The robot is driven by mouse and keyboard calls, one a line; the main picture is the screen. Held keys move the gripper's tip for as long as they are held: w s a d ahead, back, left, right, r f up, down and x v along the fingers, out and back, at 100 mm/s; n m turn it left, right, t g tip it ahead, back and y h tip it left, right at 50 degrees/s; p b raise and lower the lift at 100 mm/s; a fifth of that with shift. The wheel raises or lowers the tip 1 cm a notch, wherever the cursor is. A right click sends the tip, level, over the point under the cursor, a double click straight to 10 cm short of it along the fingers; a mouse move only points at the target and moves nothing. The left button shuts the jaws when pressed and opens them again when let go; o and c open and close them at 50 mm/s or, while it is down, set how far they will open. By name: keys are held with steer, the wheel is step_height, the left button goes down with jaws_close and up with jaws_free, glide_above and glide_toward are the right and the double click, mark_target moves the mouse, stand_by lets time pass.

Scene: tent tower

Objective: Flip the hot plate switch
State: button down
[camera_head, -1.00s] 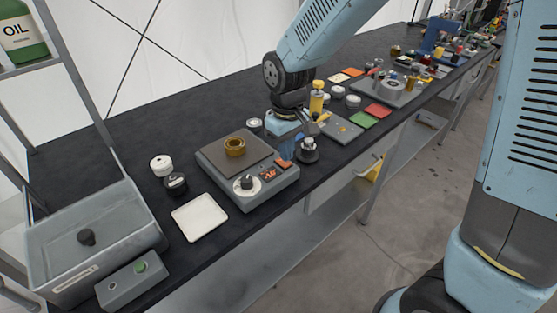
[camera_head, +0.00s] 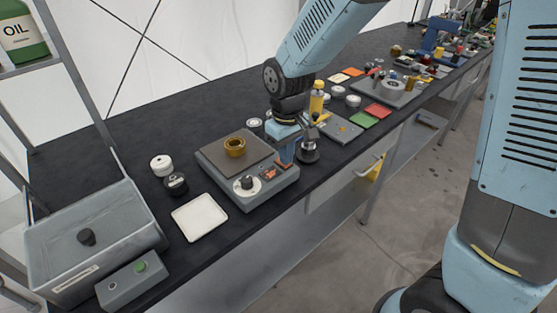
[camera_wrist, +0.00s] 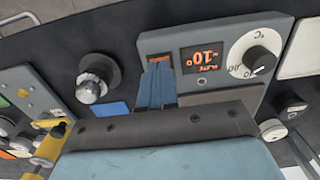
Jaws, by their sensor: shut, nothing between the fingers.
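The hot plate (camera_head: 275,190) is a grey box with a dark top plate, and a brass ring (camera_head: 235,148) stands on it. Its front panel has a white dial with a black knob (camera_head: 246,184) and a display (camera_head: 268,172) with orange digits. In the wrist view the orange switch (camera_wrist: 160,58) lies beside the display (camera_wrist: 203,57), partly covered by my fingertips. My gripper (camera_head: 287,160) is shut and empty, its blue fingers pointing down at the switch end of the panel. The wrist view shows the gripper (camera_wrist: 157,68) at the switch; whether it touches is unclear.
A black and silver knobbed object (camera_head: 309,151) stands close to the right of my gripper. A white tray (camera_head: 200,217) lies in front left of the hot plate. The bench's front edge is near.

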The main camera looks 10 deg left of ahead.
steer(key=shift+f, duration=0.2)
stand_by(0.3)
steer(key=shift+r, duration=3.45)
steer(key=shift+d+r, duration=0.1)
steer(key=s+d+r+m+t, duration=0.2)
steer(key=d+r, duration=0.3)
steer(key=d, duration=0.4)
steer(key=s+d+r+m+t, duration=0.1)
steer(key=s+d+r+m, duration=0.3)
steer(key=d, duration=0.6)
steer(key=s+d+r+m+t, duration=0.2)
steer(key=s+d+r+m, duration=0.2)
steer(key=d, duration=0.6)
steer(key=shift+s+r+t, duration=0.3)
steer(key=shift+s+r, duration=0.15)
steer(key=shift+r, duration=0.45)
